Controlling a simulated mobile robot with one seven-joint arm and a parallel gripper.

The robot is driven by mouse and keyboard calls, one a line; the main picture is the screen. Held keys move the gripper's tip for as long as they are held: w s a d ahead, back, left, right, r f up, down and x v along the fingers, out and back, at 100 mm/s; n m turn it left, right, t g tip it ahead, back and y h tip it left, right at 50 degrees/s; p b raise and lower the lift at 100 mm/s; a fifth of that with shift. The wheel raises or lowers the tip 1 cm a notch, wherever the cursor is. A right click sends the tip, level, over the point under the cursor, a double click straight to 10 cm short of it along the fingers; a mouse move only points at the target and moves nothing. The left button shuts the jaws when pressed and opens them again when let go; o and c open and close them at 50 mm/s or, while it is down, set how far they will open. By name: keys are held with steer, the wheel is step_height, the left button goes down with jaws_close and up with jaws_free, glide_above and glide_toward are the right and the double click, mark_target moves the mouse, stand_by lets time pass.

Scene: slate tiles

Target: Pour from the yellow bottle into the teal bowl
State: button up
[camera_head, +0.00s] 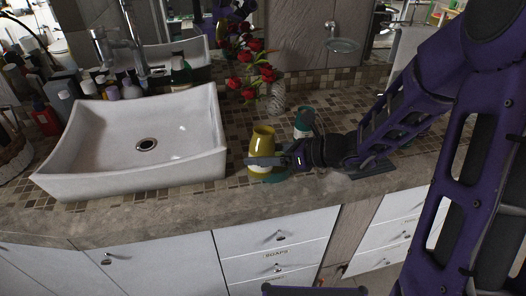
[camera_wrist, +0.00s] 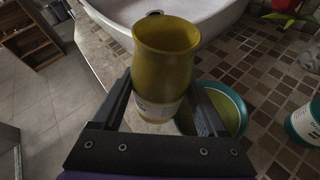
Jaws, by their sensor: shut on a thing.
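The yellow bottle (camera_head: 262,138) stands roughly upright at the counter's front, right of the sink. It has a pale label band and an open, wide mouth. My gripper (camera_head: 272,161) is shut on it around the label band; the wrist view shows the fingers (camera_wrist: 160,88) on either side of the bottle (camera_wrist: 165,58). I cannot tell whether its base touches the counter. The teal bowl (camera_wrist: 242,112) is on the counter just right of the bottle in the wrist view, partly hidden by the right finger. Its inside looks olive-yellow. In the head view the bowl (camera_head: 279,177) is mostly hidden by my gripper.
A white and teal container (camera_head: 303,123) stands behind my gripper, and at the right in the wrist view (camera_wrist: 306,123). The white sink (camera_head: 185,169) is close on the left. Red flowers (camera_head: 246,56) stand behind. Several toiletries (camera_head: 112,91) line the sink's back left.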

mark_target(269, 172)
steer(key=shift+s+a+f+m+g+y+p, duration=0.2)
steer(key=shift+s+f+m+g+y+p, duration=0.15)
steer(key=shift+m+p, duration=0.5)
steer(key=shift+s+f, duration=0.1)
steer(key=shift+f, duration=0.05)
stand_by(0.3)
steer(key=shift+s+a+f+m+g, duration=0.15)
steer(key=shift+f+m+g, duration=0.1)
steer(key=shift+f, duration=0.2)
steer(key=shift+s+f+m+g, duration=0.1)
steer(key=shift+f+m, duration=0.1)
steer(key=shift+f, duration=0.25)
steer(key=shift+s+f+m+y, duration=0.1)
steer(key=shift+f+m+y, duration=0.05)
steer(key=shift+m+y, duration=0.15)
steer(key=shift+s+a+f+m+g, duration=0.1)
steer(key=shift+f+m+g, duration=0.1)
steer(key=shift+m+g, duration=0.15)
steer(key=shift+s+m+g+y, duration=0.25)
steer(key=shift+m+y, duration=0.1)
steer(key=shift+m, duration=0.3)
steer(key=shift+a+f+m+y, duration=0.1)
steer(key=shift+f+m+y, duration=0.15)
steer(key=shift+m+y, duration=0.25)
steer(key=shift+m+g, duration=0.3)
steer(key=shift+m, duration=0.4)
steer(key=shift+r, duration=0.15)
